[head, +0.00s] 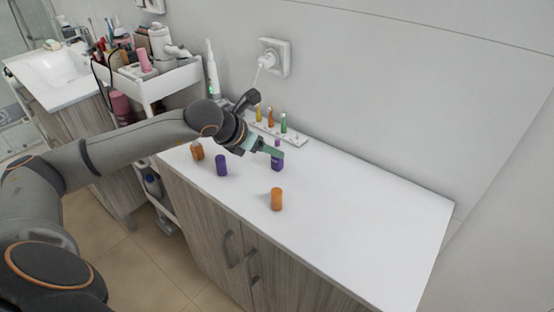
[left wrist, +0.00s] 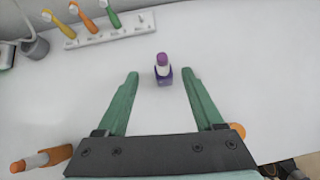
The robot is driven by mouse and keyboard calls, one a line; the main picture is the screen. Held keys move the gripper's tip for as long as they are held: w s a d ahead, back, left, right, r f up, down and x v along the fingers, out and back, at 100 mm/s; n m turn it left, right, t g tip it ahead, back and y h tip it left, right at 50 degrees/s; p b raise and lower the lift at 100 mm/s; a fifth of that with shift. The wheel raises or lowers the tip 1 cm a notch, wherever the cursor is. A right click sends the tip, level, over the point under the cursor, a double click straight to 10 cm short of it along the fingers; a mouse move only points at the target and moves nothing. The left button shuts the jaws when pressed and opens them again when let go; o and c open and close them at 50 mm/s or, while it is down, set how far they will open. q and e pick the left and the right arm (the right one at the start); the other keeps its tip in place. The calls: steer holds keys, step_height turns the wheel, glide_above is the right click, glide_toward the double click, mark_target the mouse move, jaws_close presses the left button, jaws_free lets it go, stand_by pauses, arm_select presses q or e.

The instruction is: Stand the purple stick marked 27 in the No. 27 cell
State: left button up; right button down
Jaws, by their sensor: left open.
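A purple stick (head: 277,163) stands upright on the white counter, a lighter purple tip above a dark purple body. No number is readable on it. My left gripper (head: 270,149) is open beside it in the head view. In the left wrist view the purple stick (left wrist: 163,70) shows between the fingertips of the open left gripper (left wrist: 160,74), with clear gaps on both sides. I cannot tell whether the fingers are at its height. A plain purple cap (head: 222,165) stands apart to the left. No cell marked 27 can be made out. My right gripper is not in view.
An orange stick (head: 197,151) and an orange cap (head: 277,199) stand on the counter (head: 360,210). A white toothbrush rack (head: 293,134) is behind, by the wall. A white cart (head: 170,82) full of cosmetics stands left. The counter's right side is clear.

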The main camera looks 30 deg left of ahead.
arm_select(q)
steer(key=x, duration=0.3)
steer(key=shift+w+d+f+p, duration=0.2)
steer(key=shift+w+f+p, duration=0.1)
steer(key=shift+w+p, duration=0.1)
steer(key=x, duration=0.4)
steer(key=shift+f+p, duration=0.15)
steer(key=shift+p, duration=0.2)
jaws_close()
